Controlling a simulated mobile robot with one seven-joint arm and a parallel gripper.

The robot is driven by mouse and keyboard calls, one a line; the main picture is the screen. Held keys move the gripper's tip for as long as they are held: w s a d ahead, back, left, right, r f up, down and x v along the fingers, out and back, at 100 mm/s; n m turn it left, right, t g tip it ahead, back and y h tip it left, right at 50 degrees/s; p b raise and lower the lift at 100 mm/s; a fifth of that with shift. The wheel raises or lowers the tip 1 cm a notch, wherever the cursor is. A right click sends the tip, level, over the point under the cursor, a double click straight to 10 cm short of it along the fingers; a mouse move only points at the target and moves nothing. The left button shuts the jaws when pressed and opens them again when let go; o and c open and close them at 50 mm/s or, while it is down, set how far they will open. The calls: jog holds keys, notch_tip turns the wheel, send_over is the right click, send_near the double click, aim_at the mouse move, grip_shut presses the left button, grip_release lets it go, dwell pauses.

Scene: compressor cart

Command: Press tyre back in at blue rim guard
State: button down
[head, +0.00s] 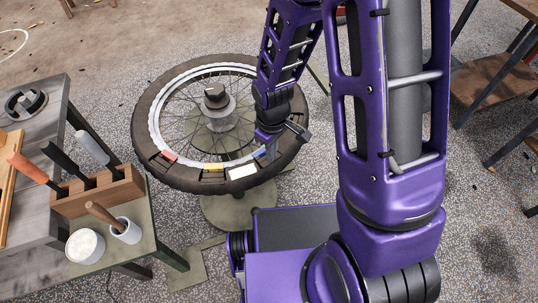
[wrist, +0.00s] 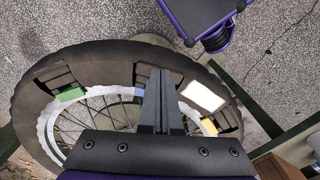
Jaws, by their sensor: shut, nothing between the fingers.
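A black tyre (head: 160,178) sits on a silver spoked rim (head: 155,120) lying flat on a stand. The blue rim guard (head: 258,154) is on the near right rim edge. In the wrist view, the blue guard (wrist: 138,92) is partly hidden just left of my fingers. My gripper (head: 272,153) is over the near right part of the tyre, beside the blue guard. Its fingers (wrist: 160,72) are shut and empty, with tips over the tyre. I cannot tell whether they touch it. My gripper and arm hide part of the wheel in the head view.
Red (head: 168,156), yellow (head: 213,167) and green (wrist: 72,95) guards sit along the rim. A white rectangular piece (head: 242,172) lies on the tyre. A wooden tool block (head: 98,192), white tub (head: 85,246) and brush cup (head: 125,231) stand at left.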

jog(key=shift+s+d+f, duration=0.15)
jog(key=shift+s+f, duration=0.1)
jog(key=shift+f, duration=0.45)
dwell(0.7)
jog(key=shift+r, duration=0.1)
notch_tip(320, 180, up, 8)
jog(key=p, duration=0.6)
jog(key=shift+p, duration=0.3)
jog(key=shift+w, duration=0.1)
